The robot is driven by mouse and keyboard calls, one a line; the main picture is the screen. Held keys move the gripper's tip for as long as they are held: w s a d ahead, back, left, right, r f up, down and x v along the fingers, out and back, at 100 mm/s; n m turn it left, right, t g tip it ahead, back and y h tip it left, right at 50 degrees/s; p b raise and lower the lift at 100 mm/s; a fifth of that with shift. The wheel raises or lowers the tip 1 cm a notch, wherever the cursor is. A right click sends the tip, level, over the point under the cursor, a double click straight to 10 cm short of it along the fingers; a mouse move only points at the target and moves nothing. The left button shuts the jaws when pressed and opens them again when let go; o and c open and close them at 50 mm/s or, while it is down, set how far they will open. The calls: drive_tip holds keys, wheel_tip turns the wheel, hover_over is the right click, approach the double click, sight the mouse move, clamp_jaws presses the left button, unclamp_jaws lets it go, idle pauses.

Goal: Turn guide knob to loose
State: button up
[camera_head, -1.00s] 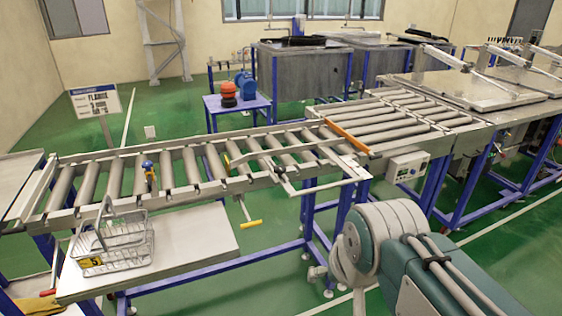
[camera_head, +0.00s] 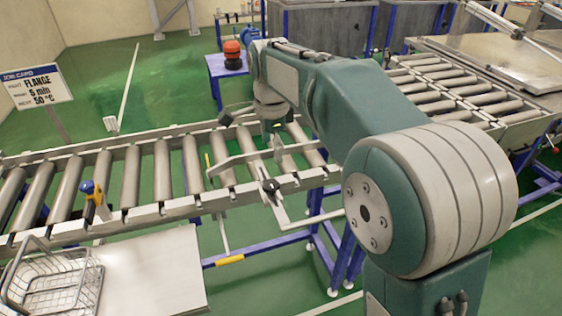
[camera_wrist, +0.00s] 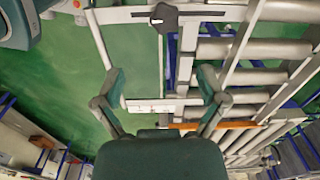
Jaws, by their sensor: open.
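The guide knob (camera_head: 270,186) is a dark, lobed knob on the pale guide rail frame at the front side of the roller conveyor. In the wrist view the same black knob (camera_wrist: 163,17) shows at the top, just above the middle. My gripper (camera_wrist: 160,85) is open and empty there, its two fingers spread wide, with the knob beyond their tips. In the head view my gripper (camera_head: 274,135) is over the conveyor behind the knob, partly hidden by my arm and too small to read. I cannot read the knob's setting.
A roller conveyor (camera_head: 130,185) runs across the scene. A blue and yellow handle (camera_head: 94,195) stands on its front rail. A wire basket (camera_head: 45,290) sits on a plate at lower left. A yellow-ended lever (camera_head: 229,260) hangs below the rail. A red lamp (camera_head: 232,54) stands behind.

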sight(270, 183)
drive_tip(key=f, duration=1)
drive_tip(key=shift+w+a+f, duration=0.2)
drive_tip(key=shift+w+f, duration=0.15)
drive_tip(key=shift+w, duration=0.05)
drive_tip(key=shift+f, duration=0.15)
drive_tip(key=shift+a, duration=0.2)
drive_tip(key=shift+d, duration=0.1)
drive_tip(key=c, duration=1.2)
